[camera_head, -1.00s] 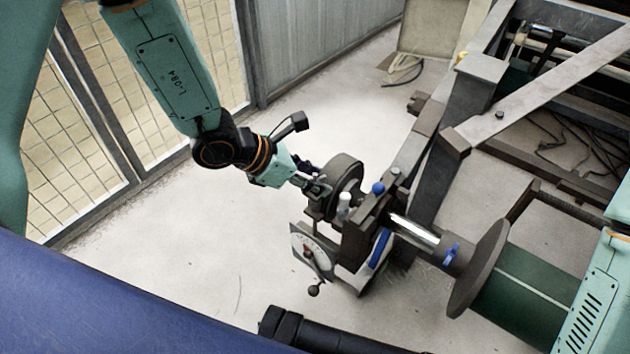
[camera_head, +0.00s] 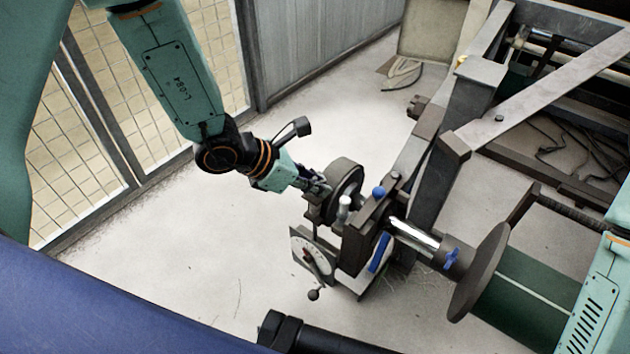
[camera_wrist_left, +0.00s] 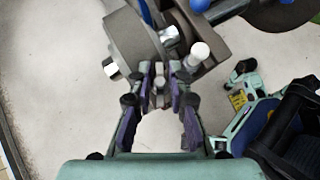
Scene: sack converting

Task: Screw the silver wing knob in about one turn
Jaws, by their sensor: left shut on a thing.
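The silver wing knob (camera_wrist_left: 159,85) shows small and partly covered between my fingertips in the left wrist view. My left gripper (camera_wrist_left: 160,92) is shut on it, with one finger on each side. In the head view my left gripper (camera_head: 322,187) reaches from the left to the near side of the dark round wheel housing (camera_head: 345,179) on the machine's shaft end. The knob is too small and hidden there to make out. My right gripper is not in view.
Close to the gripper are a white-capped post (camera_wrist_left: 198,55), which also shows in the head view (camera_head: 344,205), and a blue knob (camera_head: 378,192). A dial plate (camera_head: 314,258) with a ball-ended lever hangs below. A steel shaft (camera_head: 414,236) runs right. Floor to the left is clear.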

